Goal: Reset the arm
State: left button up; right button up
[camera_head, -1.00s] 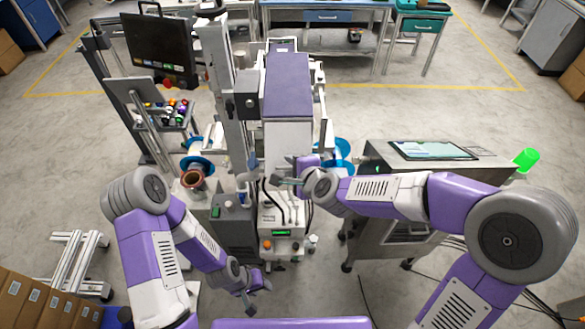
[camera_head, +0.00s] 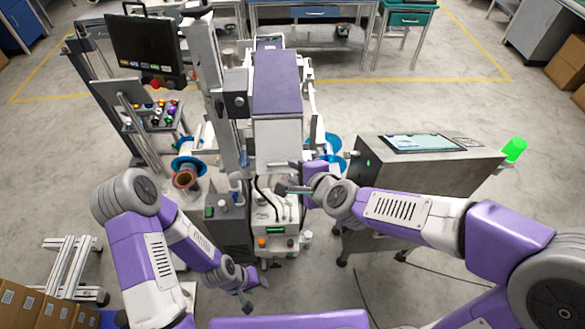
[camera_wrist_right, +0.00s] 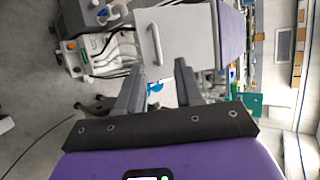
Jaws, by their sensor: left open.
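My left gripper (camera_head: 256,285) is low in the head view, open and empty above the floor. It is in front of the white and grey machine (camera_head: 274,225). My right gripper (camera_head: 288,187) is farther up, in front of the machine's tall body with the purple top (camera_head: 277,82). In the right wrist view its two fingers (camera_wrist_right: 159,68) stand apart with nothing held between them. The machine's white housing (camera_wrist_right: 178,40) shows just beyond the fingertips. I cannot tell exactly how far the right fingers are from it.
A metal cabinet with a screen (camera_head: 422,143) stands at the right, under my right arm. A reel with a blue rim (camera_head: 188,166) is at the left of the machine. Cardboard boxes (camera_head: 40,305) and a metal frame (camera_head: 72,265) are at the lower left. Floor is open at the right.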

dwell(0.5)
jog(key=s+d+f+n+g+b, duration=0.1)
jog(key=d+f+n+g+b, duration=0.15)
jog(key=f, duration=0.85)
jog(key=s+d+f+n+g+h+b, duration=0.15)
jog(key=f+b, duration=0.25)
jog(key=f, duration=0.6)
jog(key=s+d+f+n+g+b, duration=0.1)
jog(key=f+n+b, duration=0.2)
jog(key=f, duration=0.8)
jog(key=s+f+n+g+b, duration=0.2)
jog(key=s+f, duration=0.4)
jog(key=f, duration=0.4)
jog(key=s+d+f+n+g+b, duration=0.1)
jog(key=s+f+n+b, duration=0.3)
jog(key=f, duration=0.6)
jog(key=shift+s+g, duration=0.8)
jog(key=shift+s, duration=0.45)
